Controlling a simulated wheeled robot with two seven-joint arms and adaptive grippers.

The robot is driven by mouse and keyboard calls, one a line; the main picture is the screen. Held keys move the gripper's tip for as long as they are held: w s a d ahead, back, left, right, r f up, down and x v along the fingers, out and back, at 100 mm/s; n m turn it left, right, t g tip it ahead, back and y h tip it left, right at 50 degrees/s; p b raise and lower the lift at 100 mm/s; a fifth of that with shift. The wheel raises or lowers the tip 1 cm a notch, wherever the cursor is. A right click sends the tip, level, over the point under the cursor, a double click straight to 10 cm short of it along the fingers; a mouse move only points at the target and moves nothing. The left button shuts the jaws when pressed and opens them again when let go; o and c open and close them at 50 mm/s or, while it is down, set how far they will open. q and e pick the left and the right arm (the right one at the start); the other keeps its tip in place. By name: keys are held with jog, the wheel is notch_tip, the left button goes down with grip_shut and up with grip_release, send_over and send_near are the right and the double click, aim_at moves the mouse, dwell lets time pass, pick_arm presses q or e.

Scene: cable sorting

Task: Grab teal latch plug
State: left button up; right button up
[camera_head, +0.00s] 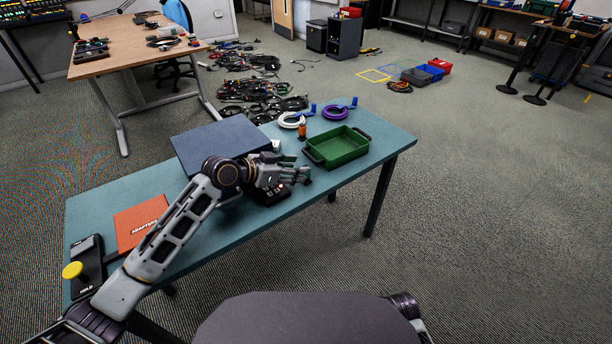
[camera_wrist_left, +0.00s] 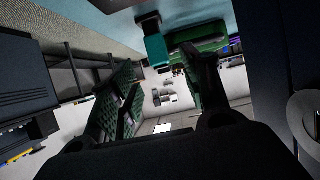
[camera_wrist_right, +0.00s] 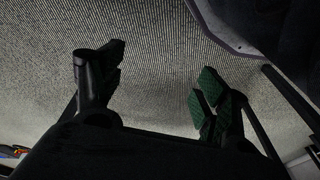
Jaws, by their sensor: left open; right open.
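In the left wrist view a small teal plug-like block (camera_wrist_left: 154,48) shows just beyond the fingertips, between them and nearer the left one, in front of the green tray. I cannot make out its latch, and I cannot pick it out in the head view. My left gripper (camera_head: 301,175) is over the teal table (camera_head: 98,215) near a black device with buttons (camera_head: 270,196); its fingers (camera_wrist_left: 163,62) are apart with nothing held between them. My right gripper (camera_wrist_right: 160,62) is open and empty over the carpet; its fingers are outside the head view.
A green tray (camera_head: 338,157) stands at the table's right end. White (camera_head: 290,121) and purple (camera_head: 335,113) cable coils lie behind it. A dark blue panel (camera_head: 215,138) is behind my left wrist. An orange adapters mat (camera_head: 139,222) and a black hold pad (camera_head: 94,255) lie left.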

dwell(0.3)
pick_arm(q)
jog(key=shift+w+d+f, duration=0.25)
jog(key=shift+w+d, duration=0.05)
jog(key=shift+d, duration=0.1)
jog(key=shift+b+x, duration=0.65)
jog(key=shift+x, duration=0.9)
jog(key=shift+w+d+f, duration=0.25)
jog(key=shift+w+d, duration=0.05)
pick_arm(e)
jog(key=shift+w+a+r, duration=0.1)
jog(key=shift+a+r, duration=0.1)
jog(key=shift+r, duration=0.85)
jog(key=shift+f, duration=0.1)
pick_arm(q)
grip_shut()
